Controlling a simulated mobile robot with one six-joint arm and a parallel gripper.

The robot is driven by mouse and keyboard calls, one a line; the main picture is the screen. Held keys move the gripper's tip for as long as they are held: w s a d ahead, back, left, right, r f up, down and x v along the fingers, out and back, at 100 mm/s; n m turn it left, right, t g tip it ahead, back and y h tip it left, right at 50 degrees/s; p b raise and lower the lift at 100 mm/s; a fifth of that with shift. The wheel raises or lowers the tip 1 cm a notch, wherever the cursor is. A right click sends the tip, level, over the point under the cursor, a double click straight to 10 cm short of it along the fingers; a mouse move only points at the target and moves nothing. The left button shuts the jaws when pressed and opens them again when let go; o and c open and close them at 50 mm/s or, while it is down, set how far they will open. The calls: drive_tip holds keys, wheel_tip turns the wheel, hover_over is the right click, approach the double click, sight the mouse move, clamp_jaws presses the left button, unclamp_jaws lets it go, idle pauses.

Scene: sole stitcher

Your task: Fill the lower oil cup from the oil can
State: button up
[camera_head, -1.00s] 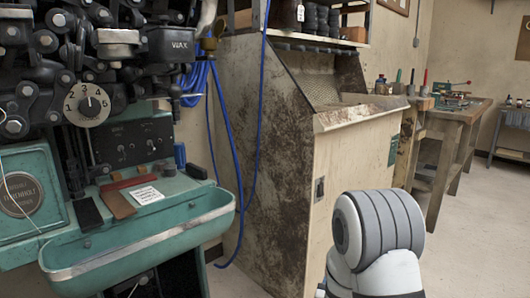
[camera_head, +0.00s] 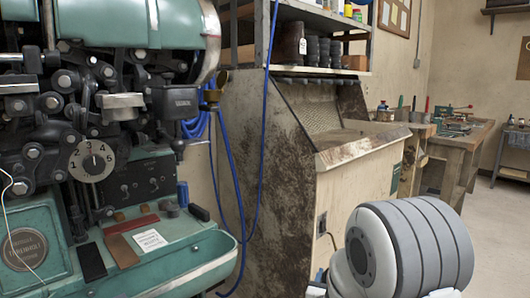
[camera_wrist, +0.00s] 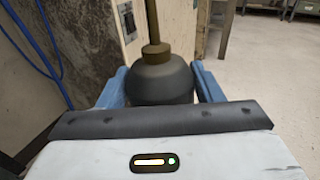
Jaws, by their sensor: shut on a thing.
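The oil can (camera_wrist: 160,82) has a dark round body and a brass neck with a thin spout pointing up in the wrist view. My gripper (camera_wrist: 163,88) has blue fingers on both sides of the can's body and is shut on it. The can and gripper do not show in the head view, where only my arm is at the lower right. The green stitching machine (camera_head: 130,225) fills the left of the head view. I cannot pick out the lower oil cup among its dark linkages.
A scuffed cabinet (camera_head: 275,165) with a shelf of black rolls above it stands right of the machine. Blue hoses (camera_head: 230,190) hang between them. A wooden workbench (camera_head: 465,150) is at the back right. Open floor shows at the right.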

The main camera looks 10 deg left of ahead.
drive_tip(key=s+a+r+n+g+y+p, duration=0.1)
drive_tip(key=s+a+r+n+y+p, duration=0.2)
drive_tip(key=r+p, duration=0.5)
drive_tip(key=s+a+r+n+g+y+p, duration=0.1)
drive_tip(key=s+a+r+p, duration=0.4)
drive_tip(key=r, duration=1.8)
drive_tip(key=s+a+r+n+g+y+p, duration=0.1)
drive_tip(key=s+a+r+n+y+p, duration=0.3)
drive_tip(key=a+r+p, duration=0.5)
wheel_tip(320, 180, up, 6)
drive_tip(key=y+p, duration=0.1)
drive_tip(key=p, duration=0.1)
drive_tip(key=shift+a+r+n+y+p, duration=0.2)
drive_tip(key=shift+a+n+y+p, duration=0.1)
drive_tip(key=shift+p, duration=0.1)
drive_tip(key=w+a+g+p, duration=0.1)
drive_tip(key=p, duration=0.6)
drive_tip(key=w+a+r+n+g+h+p, duration=0.1)
drive_tip(key=p, duration=0.6)
drive_tip(key=shift+w+a+r, duration=0.1)
drive_tip(key=shift+w+a, duration=0.1)
drive_tip(key=shift+a, duration=0.05)
drive_tip(key=a+g+h+p, duration=0.1)
drive_tip(key=p, duration=0.5)
drive_tip(key=shift+w+r, duration=0.15)
drive_tip(key=shift+w, duration=0.25)
drive_tip(key=shift+w+a+p, duration=0.15)
drive_tip(key=shift+p, duration=0.65)
